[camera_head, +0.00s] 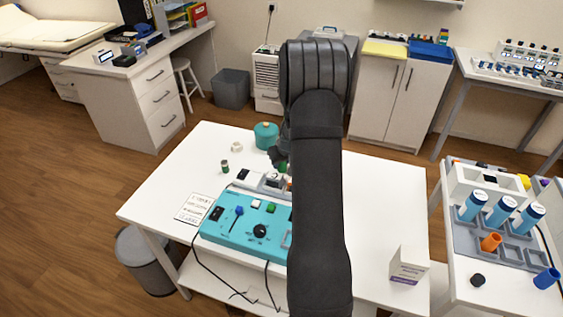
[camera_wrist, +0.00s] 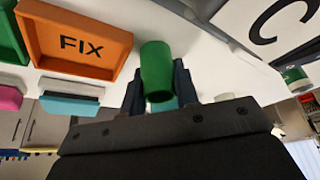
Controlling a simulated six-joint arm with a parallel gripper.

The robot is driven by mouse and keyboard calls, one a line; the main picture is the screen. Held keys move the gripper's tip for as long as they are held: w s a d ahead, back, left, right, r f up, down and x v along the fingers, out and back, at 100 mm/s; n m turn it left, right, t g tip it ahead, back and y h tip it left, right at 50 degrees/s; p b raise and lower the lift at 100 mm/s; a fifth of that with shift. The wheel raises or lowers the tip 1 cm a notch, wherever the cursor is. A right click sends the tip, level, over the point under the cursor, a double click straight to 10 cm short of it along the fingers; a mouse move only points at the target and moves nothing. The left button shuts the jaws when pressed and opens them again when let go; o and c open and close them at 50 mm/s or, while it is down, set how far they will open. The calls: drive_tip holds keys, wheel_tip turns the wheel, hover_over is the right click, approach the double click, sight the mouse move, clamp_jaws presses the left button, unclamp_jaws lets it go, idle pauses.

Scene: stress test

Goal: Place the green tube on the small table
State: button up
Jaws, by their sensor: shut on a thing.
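My gripper (camera_wrist: 160,88) is shut on the green tube (camera_wrist: 157,70) in the wrist view, with a dark finger on each side of it. The tube's open end faces the camera. In the head view my gripper (camera_head: 280,157) is over the far part of the white table (camera_head: 376,213), partly hidden behind my arm, and the tube cannot be made out clearly. A smaller white table (camera_head: 462,292) with a tube rack stands at the right. The frames do not settle which table the task calls small.
The rack (camera_head: 508,247) holds several blue tubes and an orange one. An orange FIX tray (camera_wrist: 75,42) shows in the wrist view.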

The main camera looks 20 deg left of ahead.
drive_tip(key=o, duration=0.9)
drive_tip(key=shift+o, duration=0.2)
drive_tip(key=v, duration=1.1)
drive_tip(key=shift+r, duration=0.3)
drive_tip(key=shift+o, duration=0.7)
drive_tip(key=shift+s+d+r, duration=0.1)
drive_tip(key=shift+s+r, duration=0.05)
drive_tip(key=shift+r, duration=0.1)
